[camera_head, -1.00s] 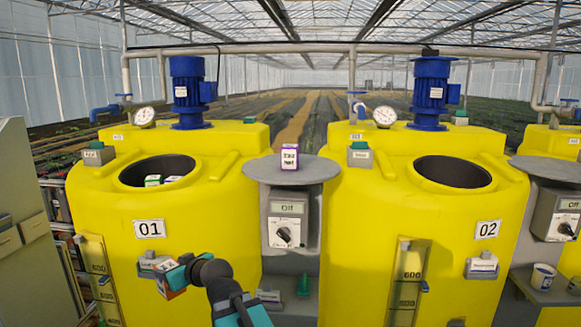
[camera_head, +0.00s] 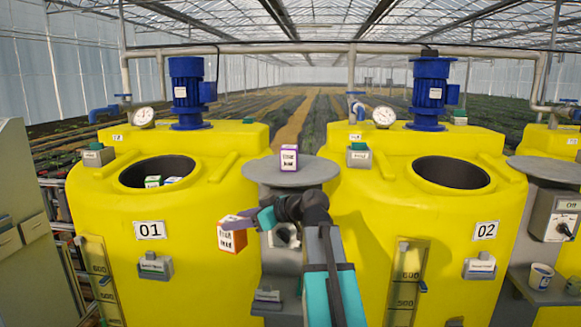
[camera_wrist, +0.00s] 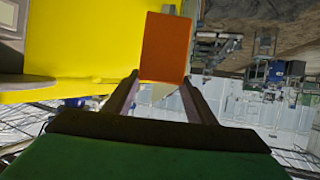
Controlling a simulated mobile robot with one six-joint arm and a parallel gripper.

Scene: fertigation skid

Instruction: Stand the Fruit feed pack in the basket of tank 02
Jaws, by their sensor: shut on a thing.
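My gripper (camera_head: 246,219) is shut on an orange and white pack (camera_head: 231,239), held in front of tank 01's right side. Its label seems to read "feed"; the first word is hard to read. In the wrist view the pack's plain orange face (camera_wrist: 166,47) shows between the two fingers (camera_wrist: 160,98). Tank 02 (camera_head: 400,215) is the yellow tank to the right, with its plate (camera_head: 486,230). Its round opening (camera_head: 452,173) is dark, and I cannot make out a basket inside. The pack is well left of that opening and lower than it.
A purple and white pack (camera_head: 289,158) stands on a round grey shelf (camera_head: 262,170) between the tanks. Tank 01 (camera_head: 110,205) has packs (camera_head: 153,182) in its opening. Blue motors (camera_head: 187,92) and (camera_head: 430,92) stand behind the openings. A cup (camera_head: 541,276) sits at lower right.

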